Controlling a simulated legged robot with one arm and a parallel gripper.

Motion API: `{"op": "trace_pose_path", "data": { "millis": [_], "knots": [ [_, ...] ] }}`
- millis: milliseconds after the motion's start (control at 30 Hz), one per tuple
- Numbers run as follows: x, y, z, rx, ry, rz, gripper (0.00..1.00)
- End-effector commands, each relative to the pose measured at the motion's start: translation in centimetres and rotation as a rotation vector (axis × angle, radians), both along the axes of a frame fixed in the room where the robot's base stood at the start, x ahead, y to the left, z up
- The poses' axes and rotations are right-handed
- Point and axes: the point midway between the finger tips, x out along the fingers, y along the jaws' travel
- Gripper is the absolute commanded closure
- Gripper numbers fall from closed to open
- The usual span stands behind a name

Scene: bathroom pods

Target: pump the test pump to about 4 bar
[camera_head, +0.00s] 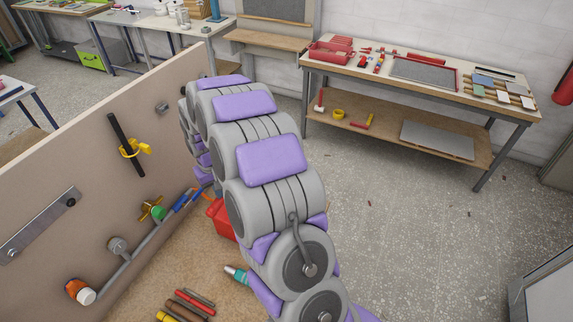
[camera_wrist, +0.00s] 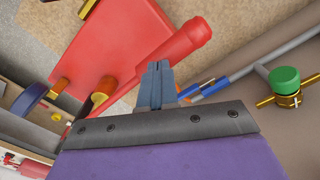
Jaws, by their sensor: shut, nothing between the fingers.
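The red test pump (camera_wrist: 115,45) fills the upper left of the wrist view. A thick red cylinder (camera_wrist: 185,45) runs diagonally along it. Short brass-coloured and orange fittings (camera_wrist: 102,97) show near its lower end, beside a round dark blue part (camera_wrist: 28,99); no gauge reading can be made out. In the head view only a corner of the red pump (camera_head: 220,219) shows; my arm hides the rest. My gripper (camera_wrist: 158,66) is shut and empty, with its fingertips close to the red cylinder; I cannot tell if they touch. In the head view my gripper is hidden.
A beige panel (camera_head: 60,165) stands at the left, with a grey pipe, blue and orange fittings and a green-capped brass valve (camera_wrist: 285,81) close to the right of my gripper. Hand tools (camera_head: 190,300) lie in front. A workbench (camera_head: 420,75) stands behind open floor (camera_head: 430,220).

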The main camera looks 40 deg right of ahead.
Motion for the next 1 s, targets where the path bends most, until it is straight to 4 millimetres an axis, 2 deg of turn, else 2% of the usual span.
{"op": "trace_pose_path", "data": {
  "millis": [167, 800, 1000],
  "knots": [
    [0.1, 0.0, 1.6, -0.001, -0.004, 0.000, 1.00],
    [0.1, 0.1, 10.8, 0.000, -0.003, 0.001, 1.00],
    [0.1, 0.0, 11.3, 0.001, -0.003, 0.001, 1.00]
  ]
}}
